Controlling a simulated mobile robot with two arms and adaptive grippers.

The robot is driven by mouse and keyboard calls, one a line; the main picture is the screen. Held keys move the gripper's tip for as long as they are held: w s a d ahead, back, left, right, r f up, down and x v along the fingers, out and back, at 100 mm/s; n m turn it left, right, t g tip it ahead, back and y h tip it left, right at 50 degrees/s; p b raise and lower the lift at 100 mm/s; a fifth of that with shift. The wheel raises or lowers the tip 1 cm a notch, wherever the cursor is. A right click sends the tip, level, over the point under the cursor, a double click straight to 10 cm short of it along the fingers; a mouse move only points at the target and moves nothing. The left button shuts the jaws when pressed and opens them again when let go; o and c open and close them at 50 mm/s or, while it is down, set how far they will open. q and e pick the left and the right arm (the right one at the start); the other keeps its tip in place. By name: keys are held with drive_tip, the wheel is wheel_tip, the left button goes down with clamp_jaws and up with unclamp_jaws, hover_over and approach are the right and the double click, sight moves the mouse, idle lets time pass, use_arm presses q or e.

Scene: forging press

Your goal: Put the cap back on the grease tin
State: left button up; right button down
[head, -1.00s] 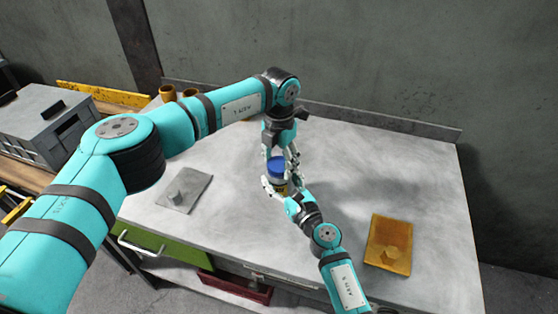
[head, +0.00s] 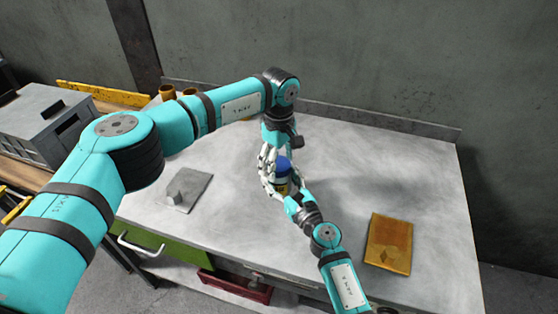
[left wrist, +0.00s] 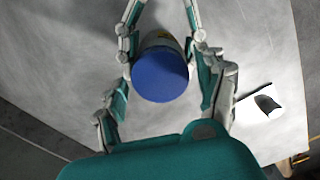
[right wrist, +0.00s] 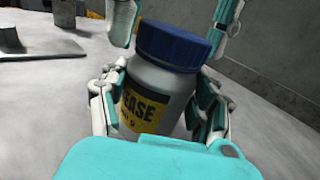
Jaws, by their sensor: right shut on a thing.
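The grease tin (right wrist: 145,100) is a pale jar with a yellow and black label, upright on the workbench (head: 350,165). The blue cap (right wrist: 172,45) sits level on its mouth; from above it shows as a blue disc in the left wrist view (left wrist: 160,75). My right gripper (right wrist: 160,90) is shut on the tin's body. My left gripper (head: 272,167) points down over the cap, its fingers on either side of it; in the left wrist view (left wrist: 160,70) narrow gaps show, so it is open. How tightly the cap is seated cannot be told.
A grey plate with a raised block (head: 186,190) lies left on the bench. An orange-brown tray (head: 388,243) lies at the right. A grey box (head: 45,125) and brown cups (head: 168,92) stand further left. The bench's right side is mostly clear.

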use_arm(q)
drive_tip(key=shift+r, duration=0.1)
drive_tip(key=shift+r, duration=2.15)
drive_tip(key=shift+c, duration=0.2)
drive_tip(key=n, duration=0.3)
drive_tip(key=r+n, duration=0.1)
drive_tip(key=n, duration=0.2)
drive_tip(key=shift+d+n, duration=0.1)
drive_tip(key=shift+n, duration=0.3)
drive_tip(key=n, duration=0.5)
drive_tip(key=shift+r, duration=0.4)
drive_tip(key=n, duration=0.4)
drive_tip(key=shift+r+n, duration=0.4)
drive_tip(key=n, duration=0.5)
drive_tip(key=shift+r+n, duration=0.4)
